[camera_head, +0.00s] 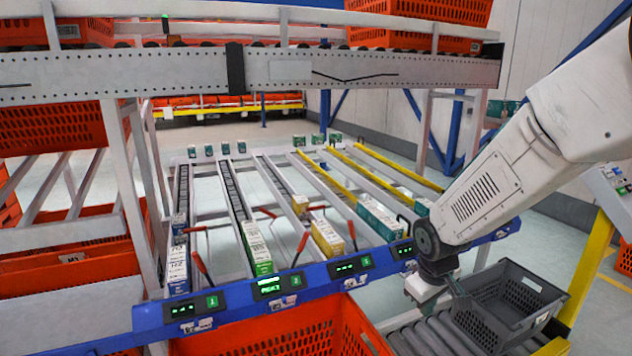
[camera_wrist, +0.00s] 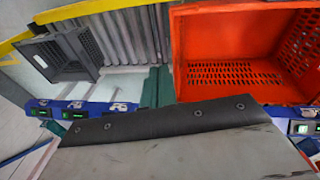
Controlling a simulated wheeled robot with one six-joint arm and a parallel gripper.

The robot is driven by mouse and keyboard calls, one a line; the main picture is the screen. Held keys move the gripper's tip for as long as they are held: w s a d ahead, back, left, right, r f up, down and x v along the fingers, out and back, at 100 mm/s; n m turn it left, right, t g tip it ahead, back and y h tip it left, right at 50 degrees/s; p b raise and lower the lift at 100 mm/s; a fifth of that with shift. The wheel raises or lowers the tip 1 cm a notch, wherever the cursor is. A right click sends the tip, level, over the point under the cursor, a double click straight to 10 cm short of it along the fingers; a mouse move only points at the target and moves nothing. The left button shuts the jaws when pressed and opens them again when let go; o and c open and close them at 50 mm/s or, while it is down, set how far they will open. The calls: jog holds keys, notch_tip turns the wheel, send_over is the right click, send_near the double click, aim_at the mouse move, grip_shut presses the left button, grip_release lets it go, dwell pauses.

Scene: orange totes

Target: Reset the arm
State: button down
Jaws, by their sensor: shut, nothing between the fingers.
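My arm (camera_head: 545,125) reaches in from the right in the head view and bends down at a dark wrist joint. My gripper (camera_head: 425,289) is at its lower end, in front of the blue rail (camera_head: 335,272) and left of the grey crate. It is shut and holds nothing. The fingertips are hard to make out. In the wrist view a broad grey plate with a dark riveted edge (camera_wrist: 180,122) fills the lower part and hides what lies behind it.
A grey crate (camera_head: 544,299) stands on a roller conveyor (camera_head: 415,341). An orange tote (camera_head: 352,326) is below the rail; one also shows in the wrist view (camera_wrist: 235,88). Flow lanes hold cartons (camera_head: 326,237) behind the rail. An upper shelf beam (camera_head: 290,68) crosses overhead.

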jog(key=s+r+m, duration=0.2)
jog(key=s+r, duration=0.3)
jog(key=s, duration=0.4)
jog(key=s+d+r+m, duration=0.1)
jog(key=s+r, duration=0.5)
jog(key=s, duration=0.3)
jog(key=s+d+r+m+y, duration=0.1)
jog(key=s+r+m, duration=0.1)
jog(key=s+r, duration=0.4)
jog(key=s, duration=0.3)
jog(key=shift+s+d+m+g, duration=0.15)
jog(key=shift+s+m+g, duration=0.15)
jog(key=shift+s+g, duration=0.1)
